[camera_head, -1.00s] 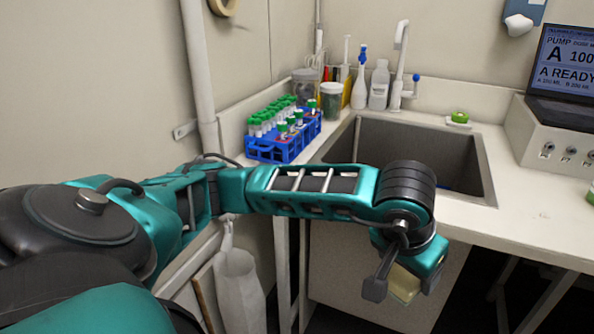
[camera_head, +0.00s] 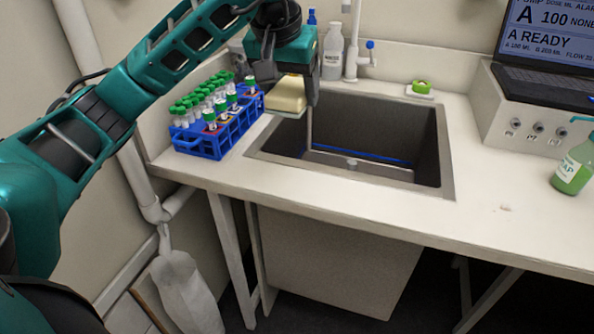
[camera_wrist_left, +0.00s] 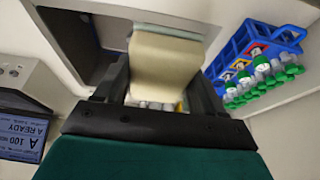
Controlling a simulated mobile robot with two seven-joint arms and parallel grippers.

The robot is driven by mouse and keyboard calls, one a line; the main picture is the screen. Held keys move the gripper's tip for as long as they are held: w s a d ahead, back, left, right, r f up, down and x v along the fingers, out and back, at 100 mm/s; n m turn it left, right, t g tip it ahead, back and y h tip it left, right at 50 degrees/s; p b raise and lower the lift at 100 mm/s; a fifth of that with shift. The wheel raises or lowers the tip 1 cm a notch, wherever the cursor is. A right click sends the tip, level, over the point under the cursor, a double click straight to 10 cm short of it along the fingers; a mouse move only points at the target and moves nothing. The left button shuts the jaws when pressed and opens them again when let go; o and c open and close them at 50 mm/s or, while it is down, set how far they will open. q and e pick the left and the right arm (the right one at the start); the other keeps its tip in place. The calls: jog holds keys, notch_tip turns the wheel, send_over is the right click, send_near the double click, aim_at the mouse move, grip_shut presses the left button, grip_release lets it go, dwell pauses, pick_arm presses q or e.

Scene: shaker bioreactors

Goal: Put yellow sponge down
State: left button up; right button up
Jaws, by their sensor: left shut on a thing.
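The yellow sponge (camera_head: 287,95) is a pale yellow block with a greyish layer along its lower edge. My left gripper (camera_head: 290,84) is shut on it and holds it up in the air, near the left edge of the sink (camera_head: 420,135) and to the right of the blue tube rack. In the left wrist view the sponge (camera_wrist_left: 165,60) sits between the two dark fingers of the gripper (camera_wrist_left: 162,85). My right gripper is in neither view.
A blue rack (camera_head: 215,143) of green-capped tubes stands left of the sink. A white bottle (camera_head: 333,52) and the tap (camera_head: 352,45) are behind it. A green object lies on a small dish (camera_head: 420,90). A green soap bottle (camera_head: 573,165) stands at right. The front counter is clear.

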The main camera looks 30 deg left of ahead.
pick_arm(q)
jog(key=b, duration=0.1)
send_over(293, 181)
jog(key=s, duration=0.2)
jog(key=f, duration=1.3)
jog(key=shift+w+d, duration=0.15)
jog(key=shift+d, duration=0.1)
notch_tip(293, 181, down, 5)
jog(key=shift+r, duration=0.2)
jog(key=shift+w+f, duration=0.1)
jog(key=shift+f, duration=0.05)
jog(key=shift+f+b, duration=0.2)
jog(key=shift+b, duration=0.25)
jog(key=o, duration=1)
jog(key=shift+r, duration=0.15)
